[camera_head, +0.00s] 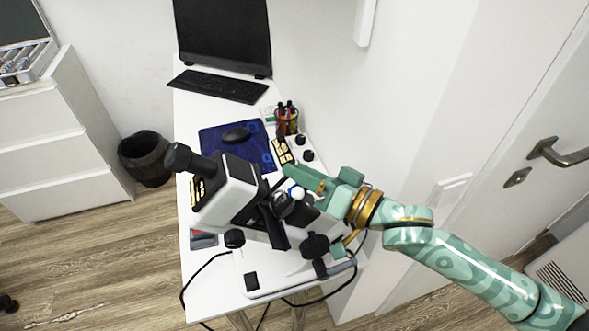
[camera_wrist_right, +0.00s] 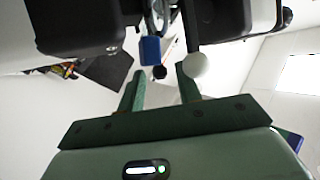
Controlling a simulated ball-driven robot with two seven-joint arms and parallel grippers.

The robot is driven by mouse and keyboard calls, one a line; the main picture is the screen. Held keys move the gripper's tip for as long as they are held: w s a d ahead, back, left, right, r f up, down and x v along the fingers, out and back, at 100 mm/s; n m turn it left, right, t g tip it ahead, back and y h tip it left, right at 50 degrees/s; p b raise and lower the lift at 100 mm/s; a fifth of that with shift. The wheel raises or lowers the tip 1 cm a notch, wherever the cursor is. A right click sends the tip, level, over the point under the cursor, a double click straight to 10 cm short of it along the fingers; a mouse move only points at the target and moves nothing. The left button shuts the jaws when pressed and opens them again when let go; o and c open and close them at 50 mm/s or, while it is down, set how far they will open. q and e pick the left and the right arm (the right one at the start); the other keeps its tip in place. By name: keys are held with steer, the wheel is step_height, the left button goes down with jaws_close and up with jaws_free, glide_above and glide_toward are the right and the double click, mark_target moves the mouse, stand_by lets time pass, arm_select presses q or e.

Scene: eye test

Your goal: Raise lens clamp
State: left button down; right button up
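A white and black microscope (camera_head: 233,190) stands on the white table. A lever with a white ball knob (camera_head: 297,193) sits at its middle, seemingly the lens clamp. My right gripper (camera_head: 304,185) is at the microscope's right side, beside the knob. In the right wrist view its two green fingers (camera_wrist_right: 158,80) are apart with nothing between them. The white ball (camera_wrist_right: 197,66) shows just beyond the right fingertip; I cannot tell whether they touch. A blue piece (camera_wrist_right: 150,50) hangs near the fingertips. My left gripper is not in view.
A white wall (camera_head: 330,100) rises close on the right. A black cable (camera_head: 188,280) hangs at the front left.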

mark_target(274, 187)
steer(key=shift+x, duration=1.05)
jaws_close()
steer(key=shift+r+p, duration=0.25)
steer(key=shift+p, duration=0.05)
steer(key=a+r+p, duration=0.1)
steer(key=r+p, duration=0.1)
steer(key=p, duration=0.1)
steer(key=s+a+r+p, duration=0.1)
steer(key=a+p, duration=0.1)
steer(key=p, duration=0.1)
steer(key=shift+a+r, duration=0.1)
steer(key=shift+r, duration=0.3)
steer(key=shift+s+a+p, duration=0.15)
steer(key=shift+a+p, duration=0.1)
steer(key=shift+p, duration=0.2)
